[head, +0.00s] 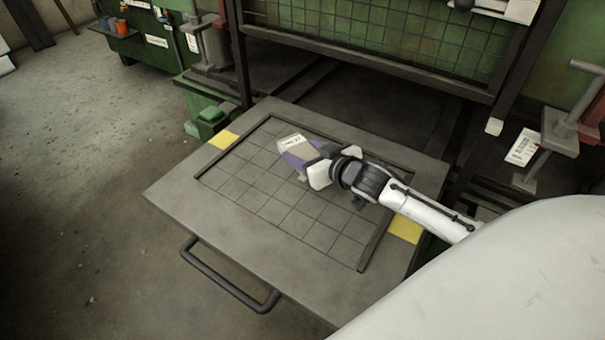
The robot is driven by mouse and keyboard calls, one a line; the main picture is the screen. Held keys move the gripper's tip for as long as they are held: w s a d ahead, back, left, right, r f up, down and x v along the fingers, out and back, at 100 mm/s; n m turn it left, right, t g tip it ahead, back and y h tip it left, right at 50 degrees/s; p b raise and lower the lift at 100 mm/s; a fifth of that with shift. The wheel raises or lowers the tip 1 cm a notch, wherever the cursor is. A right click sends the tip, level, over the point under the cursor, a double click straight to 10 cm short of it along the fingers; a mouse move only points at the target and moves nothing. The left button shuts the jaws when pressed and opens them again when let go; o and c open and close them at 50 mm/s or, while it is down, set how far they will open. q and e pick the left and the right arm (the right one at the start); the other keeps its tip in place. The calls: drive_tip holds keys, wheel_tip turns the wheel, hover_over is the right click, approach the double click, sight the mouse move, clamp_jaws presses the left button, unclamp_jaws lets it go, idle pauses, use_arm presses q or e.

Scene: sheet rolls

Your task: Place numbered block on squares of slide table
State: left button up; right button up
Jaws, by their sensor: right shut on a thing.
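The slide table (190,205) is a grey slab with a grid of squares (265,205) set inside a dark raised frame. My right gripper (304,166) reaches in from the right over the far part of the grid. It is shut on the numbered block (291,144), a grey block with a white label on top; the number is too small to read. The gripper covers the block's near side. I cannot tell whether the block touches the squares or hangs just above them. The other visible squares are bare. My left gripper is not in view.
A dark handle bar (230,278) sticks out from the table's front edge. Yellow patches (222,140) mark the table's sides. A green machine with a mesh panel (390,38) stands behind. A clamp-like post (578,110) stands at right. Open floor (90,150) lies left.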

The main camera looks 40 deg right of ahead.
wheel_tip(320, 180, down, 2)
drive_tip(key=shift+f+b, duration=0.25)
drive_tip(key=shift+b, duration=0.05)
wheel_tip(320, 180, down, 3)
drive_tip(key=shift+f+b, duration=0.1)
drive_tip(key=shift+b, duration=0.5)
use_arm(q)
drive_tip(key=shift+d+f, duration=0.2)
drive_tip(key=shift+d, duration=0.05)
use_arm(e)
drive_tip(key=o, duration=1.2)
drive_tip(key=shift+f, duration=0.1)
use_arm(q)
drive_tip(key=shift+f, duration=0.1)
use_arm(e)
drive_tip(key=shift+o, duration=0.9)
drive_tip(key=p+v, duration=0.3)
drive_tip(key=v, duration=0.8)
drive_tip(key=shift+s, duration=0.1)
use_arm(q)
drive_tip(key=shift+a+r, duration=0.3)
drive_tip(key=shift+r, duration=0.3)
use_arm(e)
drive_tip(key=shift+s+r, duration=0.25)
drive_tip(key=shift+s, duration=0.15)
